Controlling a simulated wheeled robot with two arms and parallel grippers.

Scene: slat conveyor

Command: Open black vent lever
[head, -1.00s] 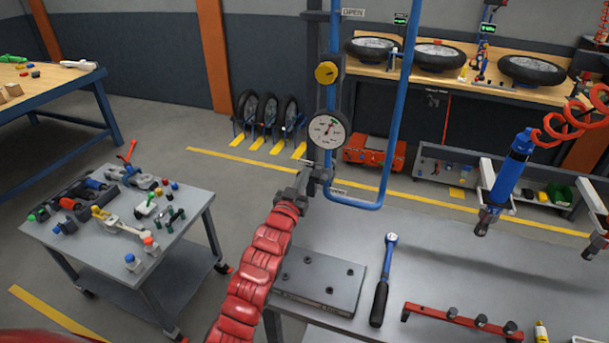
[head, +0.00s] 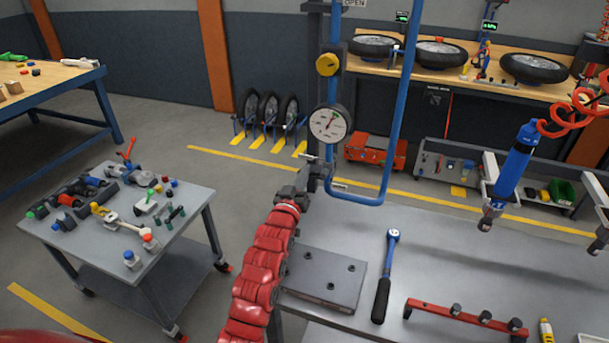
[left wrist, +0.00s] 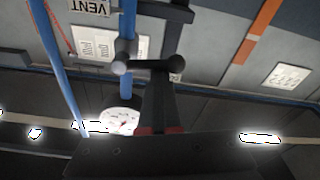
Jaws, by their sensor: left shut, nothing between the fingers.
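My left gripper (head: 317,168) is at the blue pipe (head: 389,130) stand, just below the round white gauge (head: 329,123). Its fingers are shut with nothing between them. In the left wrist view, which is upside down, a dark bar with rounded ends, seemingly the black vent lever (left wrist: 148,66), lies across in front of my left fingertips (left wrist: 162,82). I cannot tell whether they touch it. A VENT sign (left wrist: 90,8) shows above it there. In the head view the lever is not clear behind my gripper. My right gripper is not in view.
A yellow knob (head: 327,64) sits above the gauge. A blue tool (head: 513,165) hangs at right. A cart (head: 190,235) with parts stands at left.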

